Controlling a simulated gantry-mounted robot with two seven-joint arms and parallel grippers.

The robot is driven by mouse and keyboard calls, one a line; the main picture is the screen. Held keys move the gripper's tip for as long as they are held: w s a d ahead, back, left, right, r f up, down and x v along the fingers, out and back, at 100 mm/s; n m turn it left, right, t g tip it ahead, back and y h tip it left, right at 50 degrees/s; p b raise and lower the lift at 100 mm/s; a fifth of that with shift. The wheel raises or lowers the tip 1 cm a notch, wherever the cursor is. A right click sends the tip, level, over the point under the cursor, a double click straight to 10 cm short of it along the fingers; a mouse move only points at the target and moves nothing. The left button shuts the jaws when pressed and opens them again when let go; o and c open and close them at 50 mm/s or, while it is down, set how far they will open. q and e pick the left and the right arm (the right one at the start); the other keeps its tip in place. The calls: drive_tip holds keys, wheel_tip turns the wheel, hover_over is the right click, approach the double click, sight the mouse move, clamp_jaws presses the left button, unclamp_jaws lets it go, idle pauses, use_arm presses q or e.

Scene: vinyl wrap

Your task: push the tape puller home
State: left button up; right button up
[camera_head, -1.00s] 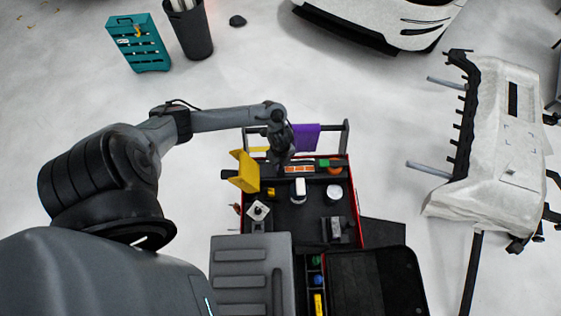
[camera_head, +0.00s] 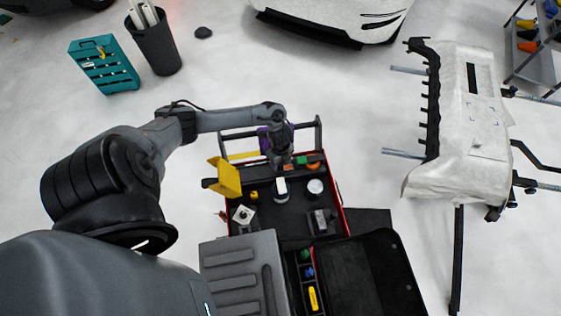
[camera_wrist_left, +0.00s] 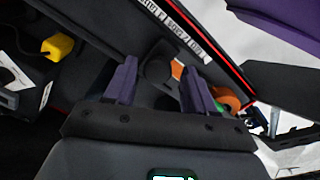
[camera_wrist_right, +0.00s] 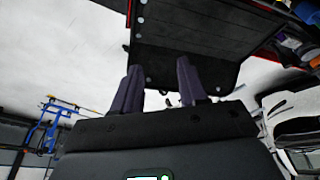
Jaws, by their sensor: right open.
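The red and black tool cart (camera_head: 334,247) stands below my left arm in the head view, with small tools on its tray. My left gripper (camera_head: 279,158) is over the tray's far edge, just beyond a small white item (camera_head: 281,190). In the left wrist view its fingers (camera_wrist_left: 158,78) are apart, with a dark rounded part (camera_wrist_left: 158,72) seen between and beyond them; contact cannot be told. I cannot tell for sure which item is the tape puller. My right gripper (camera_wrist_right: 157,85) is open and empty in the right wrist view, and hidden in the head view.
A yellow piece (camera_head: 225,177) stands at the tray's left edge, a white-topped round pot (camera_head: 315,187) on the tray. The white bumper (camera_head: 465,125) on a stand is at right. A teal case (camera_head: 104,64) and dark bin (camera_head: 155,45) are back left. Open floor surrounds the cart.

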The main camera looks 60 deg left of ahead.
idle(0.3)
use_arm(q)
wheel_tip(320, 180, up, 11)
drive_tip(key=p, duration=0.1)
idle(0.5)
drive_tip(key=shift+f, duration=0.1)
